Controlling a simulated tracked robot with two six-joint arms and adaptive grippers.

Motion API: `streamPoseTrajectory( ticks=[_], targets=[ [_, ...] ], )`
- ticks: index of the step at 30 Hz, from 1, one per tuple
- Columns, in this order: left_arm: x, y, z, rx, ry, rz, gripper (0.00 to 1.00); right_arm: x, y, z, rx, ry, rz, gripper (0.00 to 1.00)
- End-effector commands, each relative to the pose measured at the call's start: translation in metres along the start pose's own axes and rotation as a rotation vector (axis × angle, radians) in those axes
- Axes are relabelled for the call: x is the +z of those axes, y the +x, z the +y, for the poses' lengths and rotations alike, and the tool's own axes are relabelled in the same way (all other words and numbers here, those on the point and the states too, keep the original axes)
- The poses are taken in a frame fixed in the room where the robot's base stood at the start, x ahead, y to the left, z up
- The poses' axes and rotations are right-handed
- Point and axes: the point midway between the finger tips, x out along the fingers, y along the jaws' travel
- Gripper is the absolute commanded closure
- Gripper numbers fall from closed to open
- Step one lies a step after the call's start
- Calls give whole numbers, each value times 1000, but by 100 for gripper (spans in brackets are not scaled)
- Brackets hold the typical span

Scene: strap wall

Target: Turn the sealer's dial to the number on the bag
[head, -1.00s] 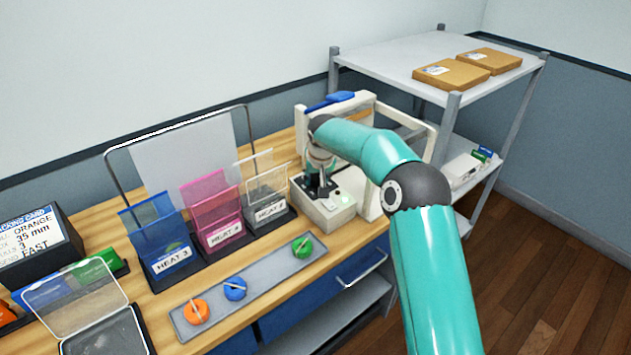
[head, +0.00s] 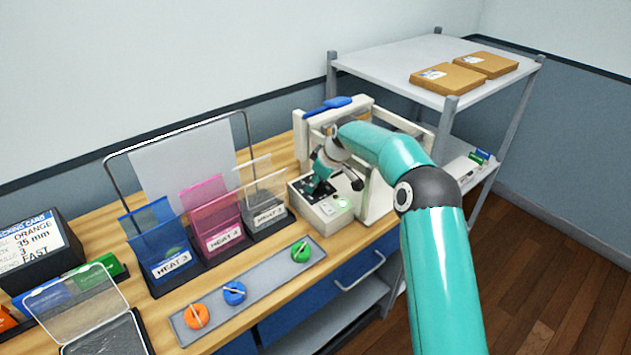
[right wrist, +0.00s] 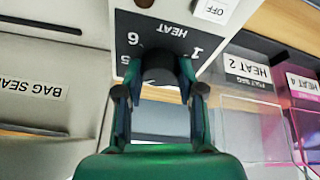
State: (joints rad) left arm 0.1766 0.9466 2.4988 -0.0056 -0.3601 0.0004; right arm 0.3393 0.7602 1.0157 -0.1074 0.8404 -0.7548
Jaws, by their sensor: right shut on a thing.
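The bag sealer (head: 325,217) is a pale machine at the right end of the bench. In the right wrist view its dark dial (right wrist: 160,66) stands on a black panel marked HEAT (right wrist: 174,30), with 6, 5 and 1 readable; other numbers and the dial's pointer are hidden. My right gripper (head: 318,187) is at the dial; in the wrist view its fingers (right wrist: 160,92) are shut on the dial from both sides. Pouches stand in holders labelled HEAT 3 (head: 172,264), HEAT 4 (head: 225,238) and HEAT 2 (right wrist: 255,72). My left gripper is not in view.
A grey tray (head: 262,284) with orange, blue and green round pieces lies along the bench front. A packing card (head: 30,245) reads orange, 35 mm, fast. A metal shelf (head: 400,68) with brown boxes stands at the right. An OFF label shows on the sealer (right wrist: 215,10).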

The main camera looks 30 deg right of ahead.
Motion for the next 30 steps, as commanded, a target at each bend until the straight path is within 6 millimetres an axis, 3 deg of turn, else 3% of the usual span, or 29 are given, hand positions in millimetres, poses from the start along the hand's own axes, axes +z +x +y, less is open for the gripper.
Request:
streamPoseTrajectory(
  ticks=[19,20,21,24,30],
  targets=[
    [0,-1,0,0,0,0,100,0,-1,1,-16,-59,4,97],
    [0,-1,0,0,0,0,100,0,-1,1,-16,-59,4,59],
    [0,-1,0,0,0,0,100,0,-1,1,-16,-59,4,52],
    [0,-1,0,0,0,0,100,0,0,1,-17,-58,4,37],
    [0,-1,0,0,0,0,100,0,0,1,-17,-58,3,37]
  ],
)
